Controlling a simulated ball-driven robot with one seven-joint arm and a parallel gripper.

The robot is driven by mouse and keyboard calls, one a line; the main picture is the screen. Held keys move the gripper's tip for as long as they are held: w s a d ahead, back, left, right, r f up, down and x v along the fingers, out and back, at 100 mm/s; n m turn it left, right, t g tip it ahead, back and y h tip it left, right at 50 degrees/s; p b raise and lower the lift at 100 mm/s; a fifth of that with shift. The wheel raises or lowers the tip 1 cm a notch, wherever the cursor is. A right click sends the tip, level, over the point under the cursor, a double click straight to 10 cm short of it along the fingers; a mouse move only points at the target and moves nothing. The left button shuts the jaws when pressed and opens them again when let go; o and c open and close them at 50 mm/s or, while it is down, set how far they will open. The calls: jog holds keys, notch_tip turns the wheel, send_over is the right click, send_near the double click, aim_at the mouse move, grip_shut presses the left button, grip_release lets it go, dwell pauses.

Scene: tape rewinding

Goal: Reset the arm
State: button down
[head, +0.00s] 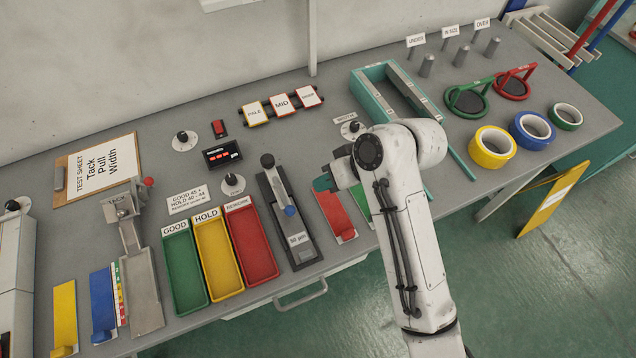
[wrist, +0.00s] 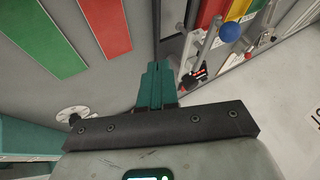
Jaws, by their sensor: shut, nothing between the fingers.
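My gripper (wrist: 156,85) has teal fingers, which are together and empty in the wrist view. In the head view my gripper (head: 322,183) reaches left from the white arm, above the grey bench (head: 345,260). It is to the right of the black lever fixture (head: 290,230) and over the far end of a red strip (head: 336,212). The arm's own wrist hides part of the bench behind it. No object shows between the fingers.
Green (head: 184,268), yellow and red trays stand left of the lever fixture. A teal frame (head: 372,75) is behind my arm. Tape rolls (head: 492,146) sit at the right. A test sheet (head: 100,165) lies at the left. A black display (head: 222,154) stands farther back.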

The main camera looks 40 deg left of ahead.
jog(key=v, duration=0.7)
jog(key=shift+w+b, duration=0.3)
jog(key=shift+b, duration=0.15)
jog(key=d+f+m, duration=0.1)
jog(key=d+f, duration=0.1)
jog(key=d, duration=0.1)
jog(key=d+f+m+t, duration=0.1)
jog(key=d+f, duration=0.2)
jog(key=d+f+m+t, duration=0.1)
jog(key=d+f+m, duration=0.1)
jog(key=d, duration=0.2)
jog(key=shift+s+f, duration=0.2)
jog(key=s+d+f+m+t+h, duration=0.1)
jog(key=s+d+f+m, duration=0.2)
jog(key=d, duration=0.5)
jog(key=s+d+f+m+t+h, duration=0.1)
jog(key=s+d+f+m, duration=0.2)
jog(key=d, duration=0.4)
jog(key=s+d+f+m+t+h, duration=0.1)
jog(key=s+d+f+m+h, duration=0.2)
jog(key=d, duration=0.5)
jog(key=s+d+m+g+h, duration=0.1)
jog(key=s+d+h, duration=0.1)
jog(key=s+d, duration=0.9)
jog(key=shift+s+d+f, duration=0.35)
jog(key=shift+d, duration=0.05)
jog(key=shift+a, duration=0.2)
